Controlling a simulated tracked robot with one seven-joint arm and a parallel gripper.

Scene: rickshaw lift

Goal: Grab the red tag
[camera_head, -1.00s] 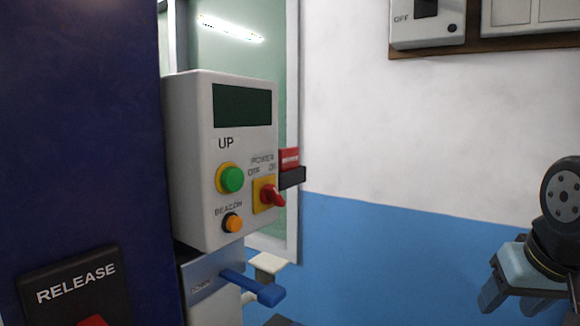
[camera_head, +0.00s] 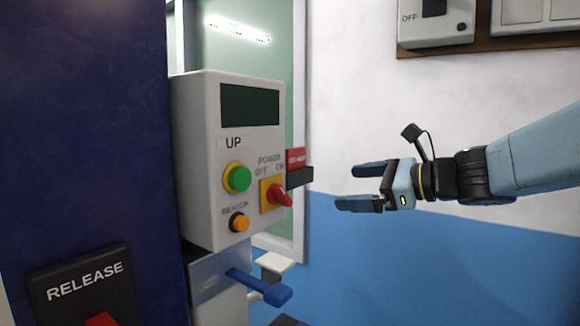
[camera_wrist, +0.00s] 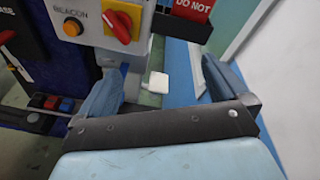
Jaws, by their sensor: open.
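The red tag (camera_head: 296,158) stands in a black holder (camera_head: 300,177) on the right side of the grey control box. In the wrist view the red tag (camera_wrist: 192,8) is at the top edge, partly cut off, with "DO NOT" in white on it. My gripper (camera_head: 348,186) is open and empty, pointing left, to the right of the tag and a little lower in the head view. In the wrist view my gripper's fingers (camera_wrist: 160,80) are spread apart, with the tag beyond them toward the top.
The control box (camera_head: 205,150) carries a green button (camera_head: 237,179), a red rotary switch (camera_head: 279,195) and an orange button (camera_head: 239,222). A blue lever (camera_head: 260,287) sticks out below. A dark blue column (camera_head: 85,140) stands left. A wall box (camera_head: 432,22) hangs above right.

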